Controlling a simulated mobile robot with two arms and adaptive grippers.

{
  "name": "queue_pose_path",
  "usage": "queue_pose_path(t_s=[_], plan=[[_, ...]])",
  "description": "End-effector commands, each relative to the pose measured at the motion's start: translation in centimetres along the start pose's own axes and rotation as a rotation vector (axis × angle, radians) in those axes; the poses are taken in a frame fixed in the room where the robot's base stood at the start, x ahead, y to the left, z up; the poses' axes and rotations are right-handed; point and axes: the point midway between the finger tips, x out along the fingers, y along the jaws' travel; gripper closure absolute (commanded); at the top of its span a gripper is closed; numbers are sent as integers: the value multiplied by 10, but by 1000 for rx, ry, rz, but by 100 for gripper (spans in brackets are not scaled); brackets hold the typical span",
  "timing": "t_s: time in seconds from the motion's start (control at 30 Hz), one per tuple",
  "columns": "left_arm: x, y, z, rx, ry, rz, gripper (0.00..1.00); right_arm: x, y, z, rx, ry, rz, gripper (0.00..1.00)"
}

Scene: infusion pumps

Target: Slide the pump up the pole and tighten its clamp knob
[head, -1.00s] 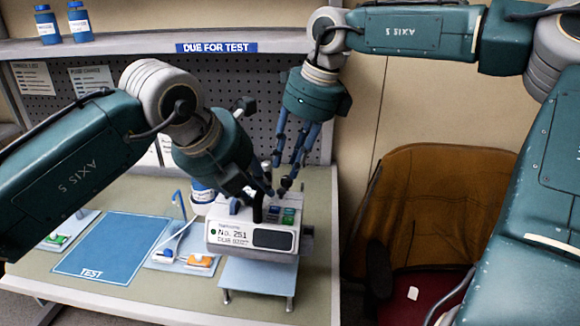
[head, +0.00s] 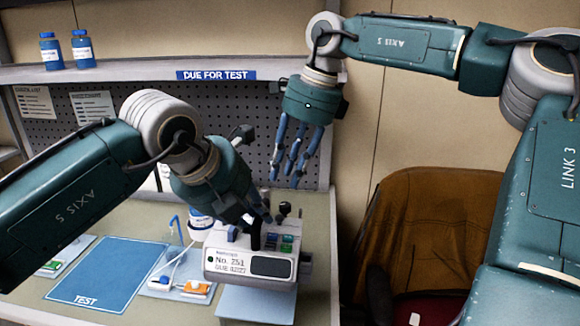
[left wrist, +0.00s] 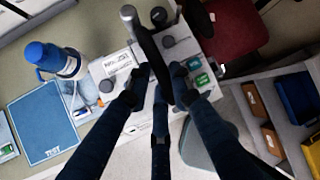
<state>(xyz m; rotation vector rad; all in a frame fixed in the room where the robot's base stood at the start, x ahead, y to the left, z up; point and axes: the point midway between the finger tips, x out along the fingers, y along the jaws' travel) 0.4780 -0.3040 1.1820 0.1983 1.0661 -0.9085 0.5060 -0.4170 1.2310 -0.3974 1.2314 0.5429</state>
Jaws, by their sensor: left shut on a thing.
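The pump (head: 222,262) is a white box labelled "No. 251" with a dark screen and coloured buttons, above a pale stand on the bench. My left gripper (head: 262,222) is at its top, shut on a black upright handle (head: 256,236). In the left wrist view, the fingers (left wrist: 160,85) close around a dark bar over the pump (left wrist: 112,64). A black knob (head: 285,208) stands at the pump's back right. My right gripper (head: 295,178) hangs above and behind the knob, fingers apart and empty. I cannot make out the pole clearly.
A blue TEST mat (head: 105,270) lies left on the bench, beside a small tray with an orange-and-white device (head: 195,289). A shelf (head: 130,73) runs above; a brown chair (head: 430,225) stands right.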

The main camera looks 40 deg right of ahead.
Motion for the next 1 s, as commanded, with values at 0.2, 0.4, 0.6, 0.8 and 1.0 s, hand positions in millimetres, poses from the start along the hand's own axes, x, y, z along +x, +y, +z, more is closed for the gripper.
queue_pose_path(t_s=[0.2,0.4,0.6,0.8,1.0], plan=[[-2,-1,2,1,-6,-3,100,-7,-4,-1,-301,-27,103,72],[-2,-1,2,1,-7,-3,100,-9,-4,-2,-434,-50,144,72],[-2,-1,2,1,-7,-3,100,2,-3,-5,-443,-51,146,72],[-2,-1,2,1,-7,-3,100,21,-3,-11,-442,-51,146,72],[-2,-1,2,1,-7,-3,100,40,-2,-16,-441,-51,145,72]])
